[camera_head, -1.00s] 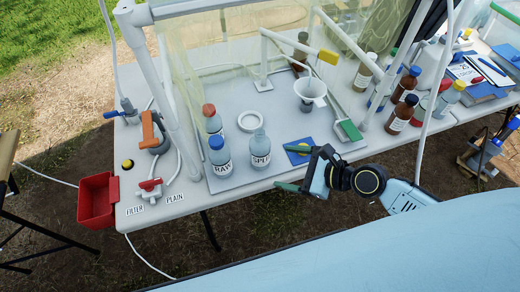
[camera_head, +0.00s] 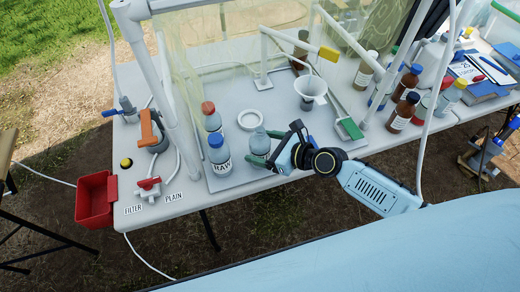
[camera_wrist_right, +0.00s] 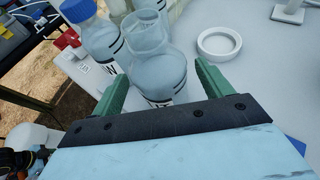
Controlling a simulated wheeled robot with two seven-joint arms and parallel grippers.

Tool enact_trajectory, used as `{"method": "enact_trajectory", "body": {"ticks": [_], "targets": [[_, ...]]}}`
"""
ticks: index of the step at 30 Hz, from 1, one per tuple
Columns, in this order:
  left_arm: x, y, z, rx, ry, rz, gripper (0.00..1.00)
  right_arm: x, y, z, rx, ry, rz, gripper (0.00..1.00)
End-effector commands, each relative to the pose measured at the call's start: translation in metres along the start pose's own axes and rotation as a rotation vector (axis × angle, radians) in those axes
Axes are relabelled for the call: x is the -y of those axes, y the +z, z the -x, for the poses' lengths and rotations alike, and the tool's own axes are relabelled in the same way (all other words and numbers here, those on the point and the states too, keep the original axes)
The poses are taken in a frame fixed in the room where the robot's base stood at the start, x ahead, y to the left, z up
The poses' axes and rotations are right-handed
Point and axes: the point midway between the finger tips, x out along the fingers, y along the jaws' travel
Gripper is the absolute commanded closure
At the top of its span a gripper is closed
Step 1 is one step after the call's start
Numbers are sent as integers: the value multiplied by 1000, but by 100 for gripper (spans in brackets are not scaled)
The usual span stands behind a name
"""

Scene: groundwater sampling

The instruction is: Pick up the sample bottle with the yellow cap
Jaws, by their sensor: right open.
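A bottle with a yellow cap (camera_head: 448,98) stands at the right end of the bench, far from my gripper. My right gripper (camera_head: 268,155) is open at an uncapped clear bottle (camera_head: 260,140). In the right wrist view this bottle (camera_wrist_right: 157,70) stands upright between the two green fingers (camera_wrist_right: 158,90), with a gap visible at the right finger. Its label is mostly hidden. A blue-capped bottle marked RAW (camera_head: 219,157) stands just left of it, and an orange-capped bottle (camera_head: 212,118) stands behind. My left gripper is not in view.
A white ring (camera_head: 251,120) lies behind the clear bottle, and a funnel (camera_head: 311,88) stands to the right. Several brown bottles (camera_head: 399,117) stand right. A red bin (camera_head: 95,200) hangs at left.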

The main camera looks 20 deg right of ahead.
Motion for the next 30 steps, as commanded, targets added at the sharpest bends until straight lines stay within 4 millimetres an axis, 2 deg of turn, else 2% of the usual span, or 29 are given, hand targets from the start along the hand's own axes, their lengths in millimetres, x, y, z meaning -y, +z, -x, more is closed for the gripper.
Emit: {"method": "enact_trajectory", "body": {"ticks": [3,6,14,17,25,30], "targets": [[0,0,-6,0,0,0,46,1,0,-20,2,-1,0,22],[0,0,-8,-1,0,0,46,1,0,-29,1,-1,1,22],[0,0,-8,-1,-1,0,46,1,1,-31,0,0,0,22],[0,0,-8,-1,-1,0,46,1,1,-31,0,0,0,32],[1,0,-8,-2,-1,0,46,1,0,-31,0,-1,0,68],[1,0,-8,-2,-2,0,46,1,1,-31,0,-1,0,70]]}}
